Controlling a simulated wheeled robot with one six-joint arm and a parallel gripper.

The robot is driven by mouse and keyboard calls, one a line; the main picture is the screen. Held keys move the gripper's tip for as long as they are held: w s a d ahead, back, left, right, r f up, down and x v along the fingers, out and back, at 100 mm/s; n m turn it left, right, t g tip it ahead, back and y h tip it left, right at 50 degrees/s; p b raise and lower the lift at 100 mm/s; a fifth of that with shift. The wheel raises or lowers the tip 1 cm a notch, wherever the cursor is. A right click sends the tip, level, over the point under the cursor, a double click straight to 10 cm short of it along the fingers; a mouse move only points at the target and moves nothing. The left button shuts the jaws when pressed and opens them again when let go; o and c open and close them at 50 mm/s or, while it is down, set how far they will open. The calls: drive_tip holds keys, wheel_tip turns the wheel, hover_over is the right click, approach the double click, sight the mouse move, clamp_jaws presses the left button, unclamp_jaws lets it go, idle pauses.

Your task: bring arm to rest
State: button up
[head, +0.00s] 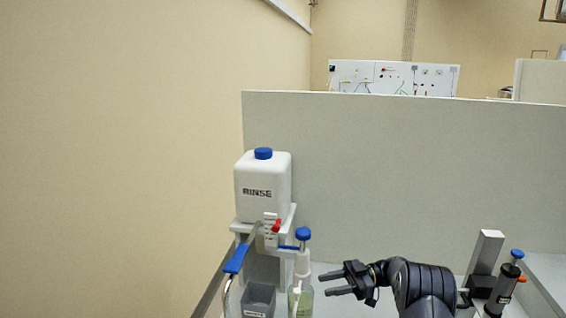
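My gripper (324,284) shows in the head view at the lower middle, at the end of my dark arm. Its two fingers point left and stand apart with nothing between them. In the picture it is just right of a bottle with a blue top (303,235) and a pale green body (302,302). I cannot tell how far apart they are in depth. The lower part of my arm is cut off by the bottom edge.
A white RINSE container (263,187) with a red-handled tap (277,226) stands on a white stand (289,217). A blue lever (236,259) and grey bin (259,299) are below. A grey partition (400,165) closes the back.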

drive_tip(key=shift+s+a+f+b, duration=0.15)
drive_tip(key=shift+a+b, duration=0.2)
drive_tip(key=shift+b, duration=1.1)
drive_tip(key=shift+s+a+f+b, duration=0.1)
drive_tip(key=shift+a+b, duration=0.2)
drive_tip(key=shift+b, duration=1.1)
drive_tip(key=shift+a+r, duration=0.1)
drive_tip(key=shift+s+a+r+b, duration=0.15)
drive_tip(key=shift+a+b, duration=0.1)
drive_tip(key=shift+b, duration=0.3)
drive_tip(key=shift+d+r+p, duration=0.1)
drive_tip(key=shift+p, duration=0.2)
drive_tip(key=p, duration=0.1)
drive_tip(key=d+p, duration=0.1)
drive_tip(key=p, duration=0.1)
drive_tip(key=shift+w+r, duration=0.2)
drive_tip(key=shift+w, duration=0.05)
drive_tip(key=shift+p, duration=0.65)
drive_tip(key=p+v, duration=0.1)
drive_tip(key=p, duration=0.7)
drive_tip(key=shift+d, duration=0.4)
